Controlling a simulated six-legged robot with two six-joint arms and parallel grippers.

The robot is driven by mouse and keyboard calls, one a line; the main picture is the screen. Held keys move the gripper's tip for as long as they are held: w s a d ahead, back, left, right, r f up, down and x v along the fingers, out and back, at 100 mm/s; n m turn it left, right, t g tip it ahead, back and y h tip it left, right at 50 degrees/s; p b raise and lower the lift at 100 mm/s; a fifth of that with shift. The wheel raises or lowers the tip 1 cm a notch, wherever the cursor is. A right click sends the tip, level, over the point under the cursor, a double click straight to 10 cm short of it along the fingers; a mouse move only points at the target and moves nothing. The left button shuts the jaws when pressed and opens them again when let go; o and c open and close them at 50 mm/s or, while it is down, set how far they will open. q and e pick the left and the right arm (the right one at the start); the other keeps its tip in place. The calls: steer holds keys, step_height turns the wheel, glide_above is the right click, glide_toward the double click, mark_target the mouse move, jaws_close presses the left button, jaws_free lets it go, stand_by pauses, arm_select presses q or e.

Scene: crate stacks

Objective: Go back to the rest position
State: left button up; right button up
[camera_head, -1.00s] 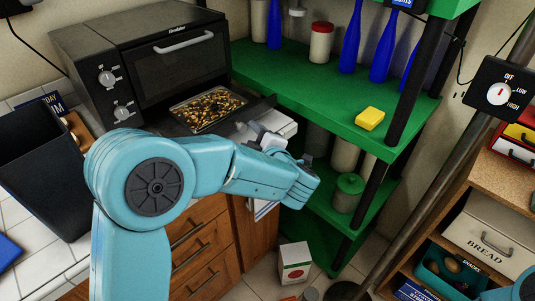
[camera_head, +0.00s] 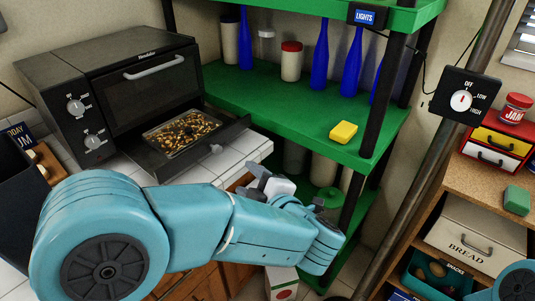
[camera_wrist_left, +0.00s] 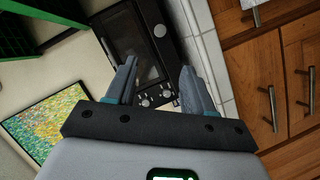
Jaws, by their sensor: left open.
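My left arm (camera_head: 190,225) reaches in from the lower left, teal and large in the head view. Its gripper (camera_head: 268,182) is in front of the green shelf and to the right of the oven tray. In the left wrist view the two grey fingers of my left gripper (camera_wrist_left: 158,75) are spread apart with nothing between them. A teal part of my right arm (camera_head: 515,285) shows at the lower right corner; its gripper is out of the picture.
A toaster oven (camera_head: 120,55) has its tray of food (camera_head: 180,135) pulled out. A green shelf (camera_head: 270,105) holds bottles, jars and a yellow sponge (camera_head: 343,133). A pole (camera_head: 410,190) and a wooden shelf with a bread box (camera_head: 470,235) stand right. Wooden drawers (camera_wrist_left: 270,100) show in the wrist view.

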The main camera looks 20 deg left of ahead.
arm_select(q)
step_height(320, 180, down, 23)
steer(key=w+d+m+g+h+p, duration=0.1)
steer(key=m+h+p, duration=0.2)
steer(key=m+h, duration=0.85)
steer(key=s+d+f+m+g+h+p, duration=0.1)
steer(key=s+f+m+g, duration=0.3)
steer(key=s, duration=0.7)
steer(key=s+d+f+m+g+h, duration=0.2)
steer(key=s+f+m+g+h, duration=0.1)
steer(key=s+f, duration=0.4)
steer(key=s+m+g, duration=0.1)
steer(key=s, duration=0.2)
steer(key=shift+s+d+f+g+p, duration=0.35)
steer(key=shift+s+g, duration=0.05)
steer(key=shift+w, duration=0.1)
steer(key=shift+o, duration=0.2)
